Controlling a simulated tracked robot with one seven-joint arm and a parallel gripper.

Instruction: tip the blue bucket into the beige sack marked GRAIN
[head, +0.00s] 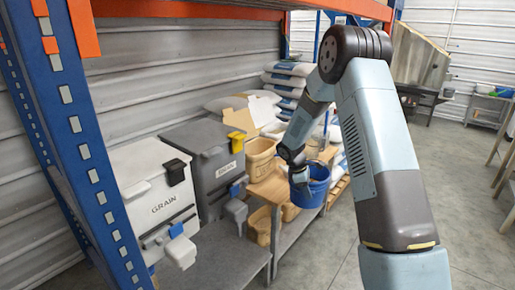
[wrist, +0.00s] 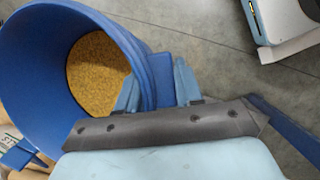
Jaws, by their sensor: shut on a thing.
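The blue bucket (head: 314,191) hangs in my gripper (head: 299,176), beside the wooden bench. In the wrist view the bucket (wrist: 28,62) shows its open mouth, with yellow-brown grains at the bottom. My gripper (wrist: 158,80) is shut on the bucket's rim or a tab at it. A beige open-topped container (head: 261,160) stands on the bench, left of the bucket and apart from it. It has a label too small to read, and I cannot tell if it is the sack. GRAIN is readable on a white lidded bin (head: 150,190) farther left.
A dark grey lidded bin (head: 205,160) stands between the white bin and the beige container. Stacked bags (head: 288,78) stand behind. A blue rack post (head: 75,130) rises at the left. Floor at the right (head: 460,190) is clear.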

